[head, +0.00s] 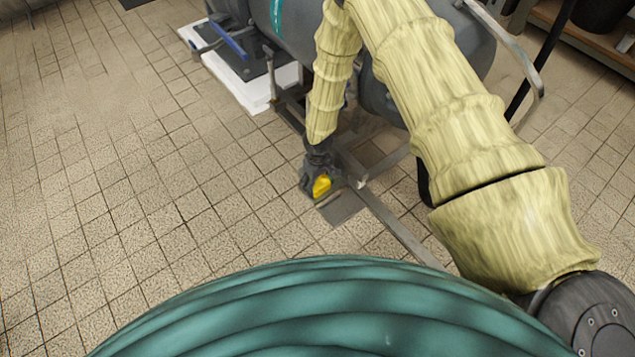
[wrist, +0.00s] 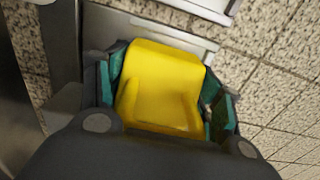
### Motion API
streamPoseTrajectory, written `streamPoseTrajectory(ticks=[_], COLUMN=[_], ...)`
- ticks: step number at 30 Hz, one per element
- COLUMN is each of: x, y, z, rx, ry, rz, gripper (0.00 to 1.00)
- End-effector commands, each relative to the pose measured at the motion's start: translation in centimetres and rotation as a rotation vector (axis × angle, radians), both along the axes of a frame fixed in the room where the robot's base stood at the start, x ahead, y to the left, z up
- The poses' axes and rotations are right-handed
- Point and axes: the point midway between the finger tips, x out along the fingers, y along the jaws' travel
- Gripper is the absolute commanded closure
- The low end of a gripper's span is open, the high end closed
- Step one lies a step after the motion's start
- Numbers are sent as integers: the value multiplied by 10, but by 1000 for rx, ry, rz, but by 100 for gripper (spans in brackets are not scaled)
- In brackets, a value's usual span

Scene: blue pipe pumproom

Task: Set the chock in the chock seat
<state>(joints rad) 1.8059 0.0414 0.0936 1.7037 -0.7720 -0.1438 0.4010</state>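The chock is a yellow block (head: 321,186). My gripper (head: 318,182) has its fingers on both sides of it, low over the floor beside a metal frame. In the wrist view the chock (wrist: 160,90) fills the space between the green-lined fingers of my gripper (wrist: 168,95), and the left pad lies against it. The right pad is close to its side. A flat grey plate (head: 342,207), which may be the chock seat, lies on the floor just below and right of the chock. Part of a grey plate (wrist: 150,38) also shows behind the chock in the wrist view.
A metal rail (head: 400,230) runs along the floor past the plate. A large grey machine (head: 300,30) on a frame stands behind, with a white base slab (head: 245,90) at the left. Open tiled floor (head: 130,170) lies to the left.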

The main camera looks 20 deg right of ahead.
Motion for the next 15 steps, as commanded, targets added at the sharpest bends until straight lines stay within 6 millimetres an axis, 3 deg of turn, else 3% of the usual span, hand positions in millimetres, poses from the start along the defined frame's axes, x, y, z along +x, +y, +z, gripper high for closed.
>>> streamPoseTrajectory(ticks=[1, 3, 15], x=[0, 0, 0], y=[0, 0, 0], z=[0, 0, 2], rx=[0, 0, 0], ry=[0, 0, 0], rz=[0, 0, 0], gripper=[21, 11, 11])
